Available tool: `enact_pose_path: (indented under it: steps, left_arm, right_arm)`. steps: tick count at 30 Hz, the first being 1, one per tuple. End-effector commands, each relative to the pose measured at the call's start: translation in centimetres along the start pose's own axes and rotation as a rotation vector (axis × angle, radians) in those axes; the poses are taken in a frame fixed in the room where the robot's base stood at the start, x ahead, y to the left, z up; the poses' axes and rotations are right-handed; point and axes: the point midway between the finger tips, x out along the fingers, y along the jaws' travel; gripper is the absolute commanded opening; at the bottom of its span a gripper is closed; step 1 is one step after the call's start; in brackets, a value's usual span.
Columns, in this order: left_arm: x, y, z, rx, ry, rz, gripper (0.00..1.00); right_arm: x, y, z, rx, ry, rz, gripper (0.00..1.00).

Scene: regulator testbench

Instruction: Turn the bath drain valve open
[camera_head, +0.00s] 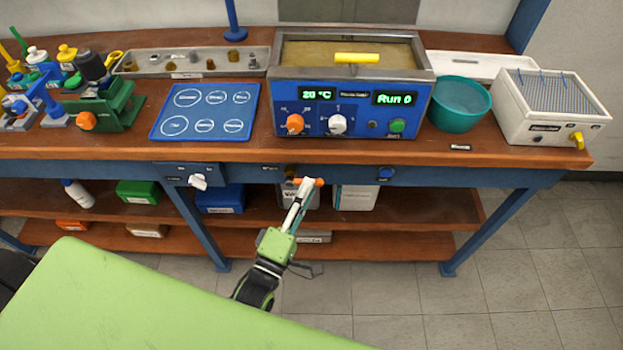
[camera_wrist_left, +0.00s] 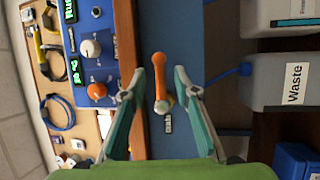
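The bath drain valve has an orange lever handle (camera_head: 316,182) on the blue front rail of the bench, below the regulator unit. In the left wrist view the orange handle (camera_wrist_left: 159,77) runs along the picture's vertical, with its pale round hub at the lower end and a small label beside it. My left gripper (camera_head: 305,184) reaches up to the handle and partly hides the valve. In the left wrist view its two fingers (camera_wrist_left: 160,72) are apart, one on each side of the handle, with gaps visible. My right gripper is not in view.
The regulator bath unit (camera_head: 350,128) stands above the rail. A grey container labelled "Waste" (camera_wrist_left: 271,79) is on the shelf below. A teal bowl (camera_head: 460,106) stands on the bench.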

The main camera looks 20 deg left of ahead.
Motion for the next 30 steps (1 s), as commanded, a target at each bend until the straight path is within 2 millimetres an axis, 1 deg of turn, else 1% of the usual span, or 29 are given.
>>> enact_pose_path:
  steps: [1,6,10,17,18,20,21,30]
  left_arm:
    - [1.0,0.2,0.0,0.000,0.001,0.003,0.28]
    - [2.8,0.1,0.0,0.001,0.000,0.001,0.28]
    - [3.3,0.0,0.0,0.001,0.000,-0.001,0.28]
    - [3.4,-0.1,0.0,0.001,0.000,-0.001,0.28]
    - [3.4,0.0,0.0,0.001,0.000,-0.001,0.26]
    - [3.4,-0.1,0.0,0.001,0.000,-0.001,0.10]
    - [3.4,0.0,0.0,0.001,0.000,-0.001,0.00]
    - [3.3,0.0,-0.2,0.010,-0.003,-0.004,0.00]
  right_arm:
    - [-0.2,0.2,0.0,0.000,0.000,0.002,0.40]
    - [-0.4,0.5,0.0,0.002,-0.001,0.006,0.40]
    - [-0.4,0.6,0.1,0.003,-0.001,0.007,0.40]
    - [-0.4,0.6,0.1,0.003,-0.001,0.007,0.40]
    - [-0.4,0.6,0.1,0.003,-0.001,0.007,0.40]
    - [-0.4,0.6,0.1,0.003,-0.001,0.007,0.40]
    - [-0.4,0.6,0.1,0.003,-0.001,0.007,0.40]
    - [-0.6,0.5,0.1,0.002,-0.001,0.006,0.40]
